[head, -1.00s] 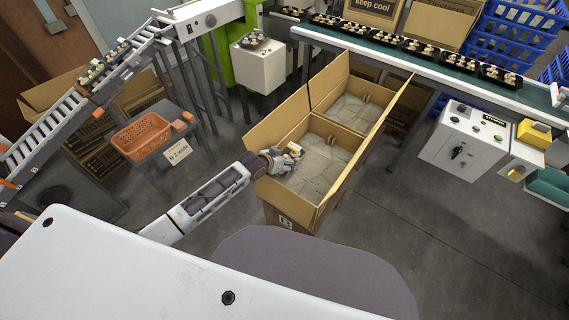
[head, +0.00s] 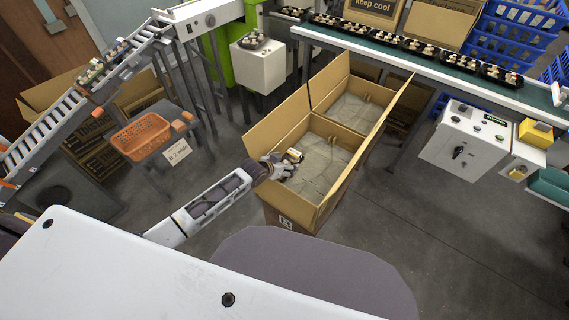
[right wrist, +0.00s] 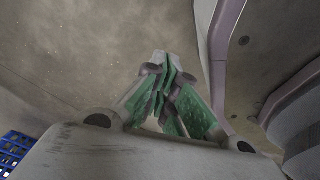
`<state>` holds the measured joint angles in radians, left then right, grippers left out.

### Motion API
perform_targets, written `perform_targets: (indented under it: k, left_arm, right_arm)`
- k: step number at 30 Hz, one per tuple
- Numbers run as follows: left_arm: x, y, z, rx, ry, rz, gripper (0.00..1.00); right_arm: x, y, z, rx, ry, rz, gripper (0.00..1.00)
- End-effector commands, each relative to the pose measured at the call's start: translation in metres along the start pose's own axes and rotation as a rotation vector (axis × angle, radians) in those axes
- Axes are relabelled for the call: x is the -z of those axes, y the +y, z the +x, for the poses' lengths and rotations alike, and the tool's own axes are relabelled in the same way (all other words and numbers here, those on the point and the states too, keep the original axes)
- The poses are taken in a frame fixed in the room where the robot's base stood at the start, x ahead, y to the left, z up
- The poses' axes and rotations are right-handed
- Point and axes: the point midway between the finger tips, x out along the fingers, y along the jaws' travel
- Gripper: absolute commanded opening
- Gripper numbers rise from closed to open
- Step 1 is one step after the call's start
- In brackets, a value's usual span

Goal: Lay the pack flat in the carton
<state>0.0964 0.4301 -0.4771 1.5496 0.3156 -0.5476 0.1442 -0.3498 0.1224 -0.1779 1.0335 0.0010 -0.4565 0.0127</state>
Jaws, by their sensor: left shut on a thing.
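The open cardboard carton (head: 338,205) stands on the floor at the middle of the head view, with two compartments lined in grey. My left gripper (head: 288,162) reaches over the carton's left wall into the near compartment and is shut on a small pack (head: 295,155). The pack shows yellow, white and dark parts, appears tilted, and is partly hidden by the fingers. I cannot tell whether it touches the liner. My right gripper (right wrist: 166,75) shows only in the right wrist view, its green-padded fingers brought together with nothing visible between them.
The carton's flaps stand up around its opening. A conveyor (head: 440,62) with several mushroom packs runs behind it. An orange basket (head: 140,137) stands at the left, and a white control box (head: 465,138) at the right. The floor right of the carton is clear.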

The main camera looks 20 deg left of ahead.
Motion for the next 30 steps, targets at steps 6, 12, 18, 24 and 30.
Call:
perform_targets:
  k: [6, 12, 18, 24, 30]
  left_arm:
    - [-0.003, 0.000, 0.003, 0.000, 0.000, 0.000, 0.55]
    - [-0.004, 0.000, 0.004, 0.000, 0.001, 0.000, 0.55]
    - [-0.004, 0.000, 0.004, 0.000, 0.000, 0.000, 1.00]
    - [-0.004, 0.000, 0.004, 0.000, 0.000, 0.000, 1.00]
    - [-0.004, 0.000, 0.003, 0.000, 0.000, 0.000, 1.00]
  right_arm:
    - [0.002, 0.001, 0.000, -0.001, 0.002, -0.001, 0.00]
    - [0.005, 0.001, -0.001, -0.002, 0.006, -0.001, 0.00]
    - [0.008, 0.002, -0.001, -0.002, 0.009, -0.001, 0.00]
    - [0.011, 0.003, -0.001, -0.003, 0.013, -0.001, 0.00]
    - [0.013, 0.003, -0.001, -0.003, 0.015, -0.001, 0.00]
